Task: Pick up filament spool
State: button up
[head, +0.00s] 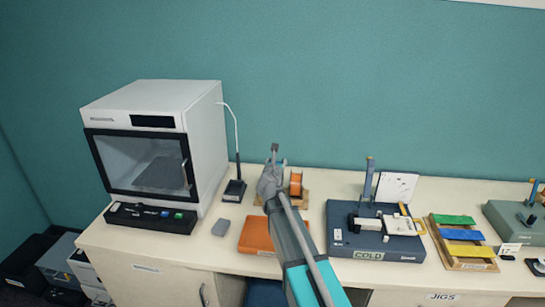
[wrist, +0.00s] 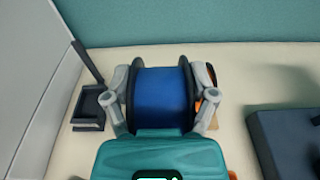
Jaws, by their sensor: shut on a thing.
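A filament spool (wrist: 161,95) with blue filament and dark flanges sits between the two fingers of my gripper (wrist: 163,108) in the wrist view. The fingers press on its outer flanges, one on each side, so my gripper is shut on it. In the head view my gripper (head: 272,172) is over the back of the counter, and my arm hides the blue spool. An orange spool (head: 296,184) stands just right of my gripper on a wooden base (head: 304,198). I cannot tell whether the blue spool is clear of its support.
A white printer (head: 205,130) stands at left, with a dark stand (head: 235,190) beside it. An orange box (head: 256,235) lies in front. A dark fixture labelled COLD (head: 345,240) and a wooden tray (head: 439,237) of coloured strips are at right. The teal wall is close behind.

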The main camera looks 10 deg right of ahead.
jog(key=shift+s+d+r+p, duration=0.1)
jog(key=shift+s+r+p, duration=0.2)
jog(key=shift+s, duration=0.45)
jog(key=shift+s+r+p, duration=0.15)
jog(key=shift+s+r, duration=0.2)
jog(key=shift+s, duration=0.35)
jog(key=shift+d, duration=0.15)
